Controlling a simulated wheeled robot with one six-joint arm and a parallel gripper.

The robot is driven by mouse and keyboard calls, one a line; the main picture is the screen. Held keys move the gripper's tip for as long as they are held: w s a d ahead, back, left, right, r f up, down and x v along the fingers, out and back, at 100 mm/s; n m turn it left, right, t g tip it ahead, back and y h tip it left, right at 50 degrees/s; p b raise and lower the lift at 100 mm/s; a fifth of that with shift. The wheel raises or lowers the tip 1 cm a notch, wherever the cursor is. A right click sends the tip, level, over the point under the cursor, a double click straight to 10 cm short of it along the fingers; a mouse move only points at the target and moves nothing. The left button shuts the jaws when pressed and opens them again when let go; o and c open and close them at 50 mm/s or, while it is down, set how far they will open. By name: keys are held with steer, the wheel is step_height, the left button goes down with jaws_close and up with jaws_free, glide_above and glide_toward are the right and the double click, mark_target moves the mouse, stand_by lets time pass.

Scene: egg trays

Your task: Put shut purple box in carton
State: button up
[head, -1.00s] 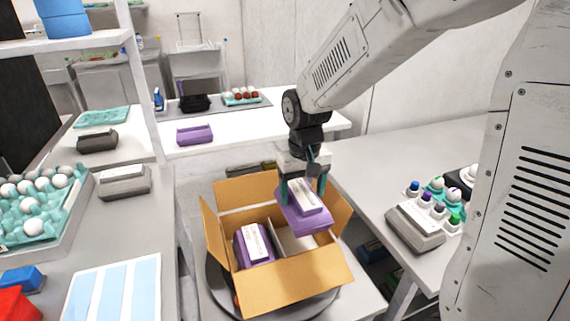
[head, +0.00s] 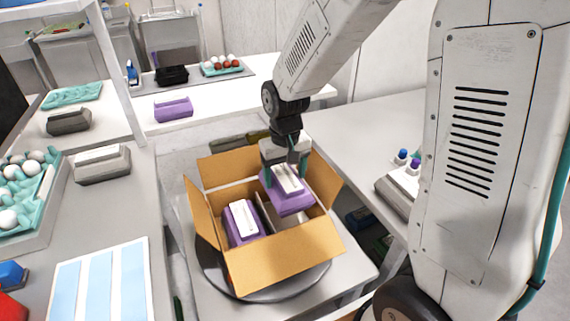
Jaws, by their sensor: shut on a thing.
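My gripper (head: 287,180) is shut on a shut purple box (head: 290,203) with a white label on its lid. It holds the box at the mouth of the open cardboard carton (head: 285,262), over the right compartment. The box's lower part is close to the divider (head: 266,219), and I cannot tell whether they touch. Another shut purple box (head: 243,223) with a white label sits in the carton's left compartment. The carton's flaps stand open, and it rests on a dark round turntable (head: 215,278).
A purple box (head: 173,109) lies on the back table. Grey boxes (head: 102,166) and a teal egg tray with white eggs (head: 40,190) are on the left table.

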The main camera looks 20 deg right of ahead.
mark_target(293, 185)
steer(key=shift+f, duration=4.5)
steer(key=shift+f, duration=0.6)
steer(key=o, duration=1)
step_height(293, 185, up, 8)
steer(key=shift+f, duration=0.1)
steer(key=shift+g, duration=0.8)
steer(key=s, duration=0.4)
steer(key=shift+d+r, duration=0.15)
steer(key=shift+r, duration=0.25)
steer(key=s+d+r+t, duration=0.2)
steer(key=s+r+t, duration=0.1)
steer(key=s+r, duration=1.5)
steer(key=shift+s+d+r, duration=0.35)
steer(key=shift+s+d, duration=0.05)
steer(key=shift+s, duration=0.15)
